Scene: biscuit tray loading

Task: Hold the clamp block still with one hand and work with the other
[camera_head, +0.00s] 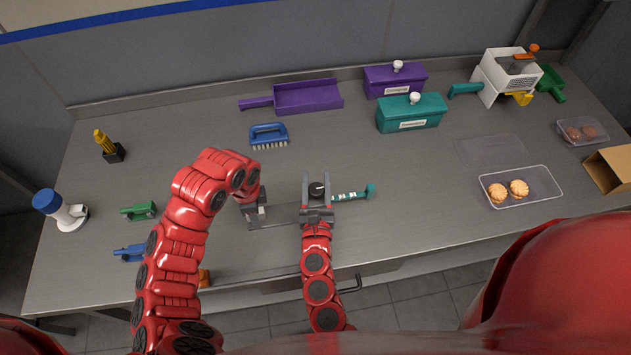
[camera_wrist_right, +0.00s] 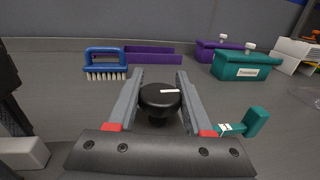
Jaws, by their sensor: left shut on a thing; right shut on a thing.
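The grey clamp block (camera_head: 265,217) lies at the front middle of the table; my grippers hide much of it. My left gripper (camera_head: 254,208) is shut at its left end. A black round knob (camera_head: 317,189) with a white mark sits between the fingers of my right gripper (camera_head: 316,180), which is shut on it. In the right wrist view the knob (camera_wrist_right: 160,98) stands between the two grey fingers. A teal-ended tool (camera_head: 369,191) with a pale, marked shaft sticks out to the right of the right gripper. What lies below the knob is hidden.
A blue brush (camera_head: 268,134) and a purple dustpan (camera_head: 308,97) lie behind. Purple (camera_head: 395,82) and teal (camera_head: 410,113) lidded boxes stand back right. A clear tray (camera_head: 541,186) holds two biscuits. Green (camera_head: 139,210) and blue (camera_head: 130,252) tools lie at left.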

